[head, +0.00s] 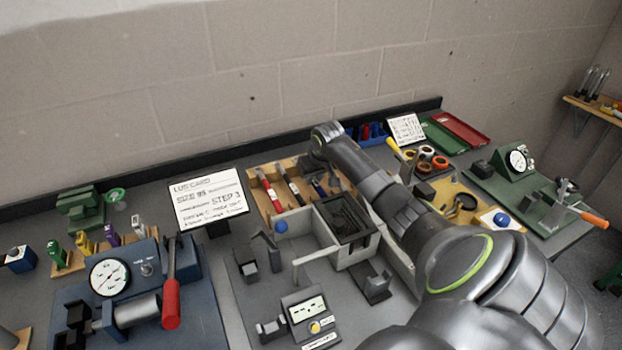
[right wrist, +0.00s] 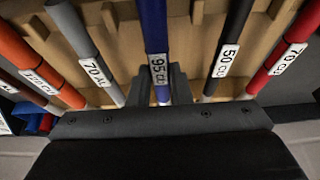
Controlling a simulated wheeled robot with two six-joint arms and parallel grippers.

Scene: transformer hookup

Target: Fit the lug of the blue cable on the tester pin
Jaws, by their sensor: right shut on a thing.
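The blue cable, labelled 95 CU, runs upright through the middle of the right wrist view (right wrist: 154,28). My right gripper (right wrist: 160,88) is shut on it, with one dark finger on each side. The cable is still among the others at the wooden rack (right wrist: 260,45). Its lug cannot be made out. In the head view my right arm reaches over the bench to the rack, and its fingertips are hidden. A green tester-like rig with a dial gauge (head: 516,159) and an orange-handled lever stands at the right; its pin cannot be told apart. My left gripper is not in view.
Orange, grey (right wrist: 82,35), black and red (right wrist: 285,45) cables stand close beside the blue one. A grey open box (head: 346,218) stands before the rack. A blue press with a gauge and red lever (head: 171,303) is at the left. A lug card (head: 208,198) stands behind.

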